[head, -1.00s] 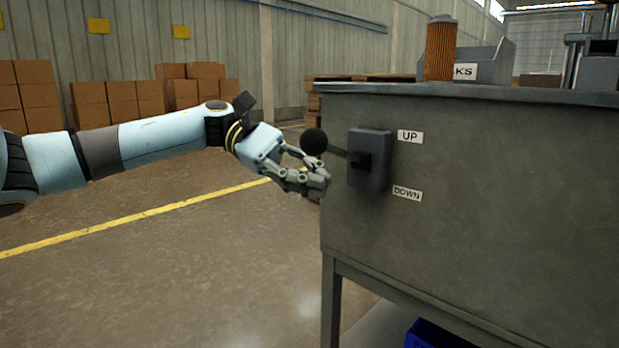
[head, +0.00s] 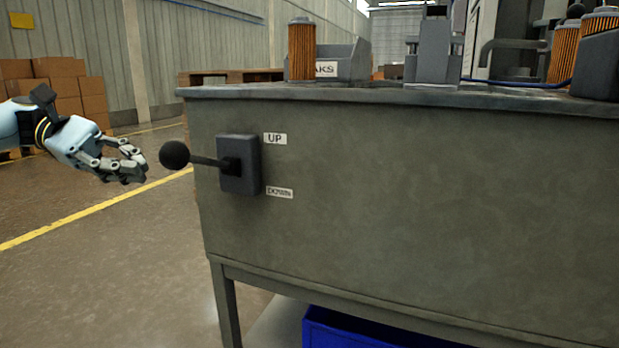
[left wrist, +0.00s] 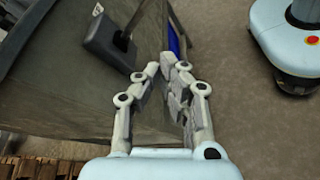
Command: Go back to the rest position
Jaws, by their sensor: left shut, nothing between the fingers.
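My left gripper (head: 132,168) is shut and empty at the left of the head view. It is clear of the lever (head: 175,155), which has a black ball knob and sticks out to the left from a dark switch box (head: 240,165) on the bench side. The lever stands about level, between the UP label (head: 275,139) and the DOWN label (head: 280,192). In the left wrist view the closed fingertips (left wrist: 166,70) have nothing between them, and the switch box (left wrist: 105,43) is beyond them. My right gripper is not in view.
The grey bench (head: 420,200) fills the right. On its top are a filter cartridge (head: 302,50), a labelled grey bin (head: 345,62) and a grey fixture (head: 433,55). A blue crate (head: 350,335) is below. Open floor (head: 100,270) lies at the left.

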